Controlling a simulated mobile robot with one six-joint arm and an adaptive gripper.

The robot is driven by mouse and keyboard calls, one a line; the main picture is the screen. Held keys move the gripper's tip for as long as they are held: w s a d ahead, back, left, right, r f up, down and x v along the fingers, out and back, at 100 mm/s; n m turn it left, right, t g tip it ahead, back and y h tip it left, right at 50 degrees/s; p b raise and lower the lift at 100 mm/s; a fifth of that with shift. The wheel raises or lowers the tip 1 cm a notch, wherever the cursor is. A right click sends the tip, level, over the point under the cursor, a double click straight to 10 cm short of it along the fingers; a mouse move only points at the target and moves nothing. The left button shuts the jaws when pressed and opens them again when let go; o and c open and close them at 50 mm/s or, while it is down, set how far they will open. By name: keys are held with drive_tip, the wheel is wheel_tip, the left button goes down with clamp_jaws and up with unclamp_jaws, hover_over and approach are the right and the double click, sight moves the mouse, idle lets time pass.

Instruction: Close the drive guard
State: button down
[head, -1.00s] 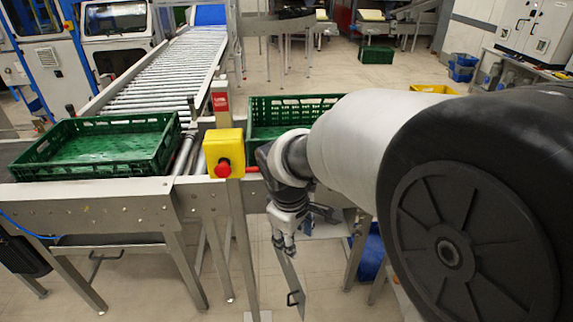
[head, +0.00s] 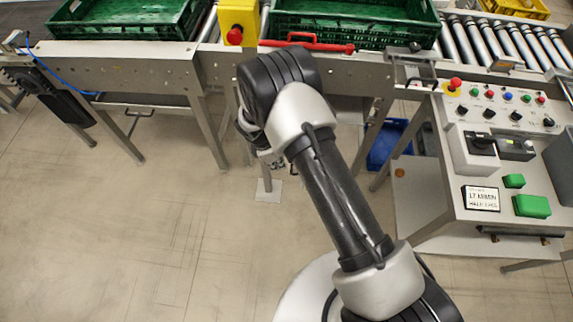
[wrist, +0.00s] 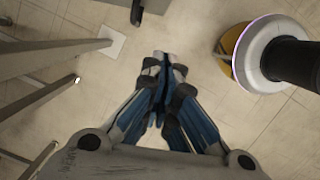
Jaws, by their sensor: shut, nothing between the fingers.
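My gripper (head: 272,163) is shut and empty, low in front of the conveyor frame, partly hidden behind my arm in the head view. In the wrist view its closed fingertips (wrist: 161,58) point over bare floor. Another grey panel (head: 120,98) with a black handle (head: 141,113) sits under the conveyor at left.
Green crates (head: 120,22) (head: 345,40) stand on the conveyor, with a yellow emergency-stop box (head: 239,20) between them. A red bar (head: 310,45) runs along its front. A control console (head: 500,170) stands at right. A blue bin (head: 388,145) is beneath the conveyor. Floor at left is clear.

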drive_tip(key=w+d+f+b, duration=0.1)
drive_tip(key=d+f+b, duration=0.1)
drive_tip(key=d+f, duration=0.4)
drive_tip(key=shift+w+f, duration=0.15)
drive_tip(key=shift+f, duration=0.9)
